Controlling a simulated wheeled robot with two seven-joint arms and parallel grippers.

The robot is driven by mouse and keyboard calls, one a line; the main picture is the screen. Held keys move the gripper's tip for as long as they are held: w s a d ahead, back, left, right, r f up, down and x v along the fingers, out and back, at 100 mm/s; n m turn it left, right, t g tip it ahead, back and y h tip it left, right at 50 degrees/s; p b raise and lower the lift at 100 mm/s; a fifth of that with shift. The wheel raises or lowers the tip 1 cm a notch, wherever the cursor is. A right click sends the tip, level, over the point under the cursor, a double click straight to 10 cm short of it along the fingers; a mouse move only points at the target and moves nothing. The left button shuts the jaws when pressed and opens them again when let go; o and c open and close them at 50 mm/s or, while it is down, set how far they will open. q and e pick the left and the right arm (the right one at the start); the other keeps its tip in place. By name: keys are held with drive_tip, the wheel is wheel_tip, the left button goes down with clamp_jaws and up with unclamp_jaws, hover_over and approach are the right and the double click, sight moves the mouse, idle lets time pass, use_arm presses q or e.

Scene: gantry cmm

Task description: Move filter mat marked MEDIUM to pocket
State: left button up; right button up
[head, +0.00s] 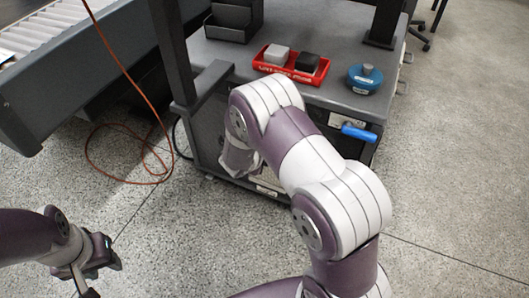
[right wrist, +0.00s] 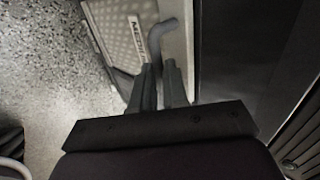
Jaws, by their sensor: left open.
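The filter mat (right wrist: 118,22) marked MEDIUM shows in the right wrist view as a pale, dimpled panel at the top. Its label is partly covered by a grey bent bar. My right gripper (right wrist: 160,64) has its two fingers close together, with the lower end of the grey bar (right wrist: 163,32) between the fingertips. I cannot tell whether they press on it. My left gripper (head: 98,262) is open and empty above the floor. I cannot make out the pocket.
The grey cabinet (head: 222,54) carries a red tray (head: 263,66) with two blocks, a blue round object (head: 364,80) and a dark bin (head: 233,22). A blue handle (head: 358,133) sticks out in front. An orange cable (head: 137,107) loops beside the conveyor (head: 80,62).

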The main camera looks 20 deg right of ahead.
drive_tip(key=o, duration=0.4)
drive_tip(key=p+v, duration=0.6)
drive_tip(key=v, duration=0.6)
drive_tip(key=shift+s+a+r, duration=0.15)
drive_tip(key=shift+s+r, duration=0.05)
drive_tip(key=shift+r, duration=0.05)
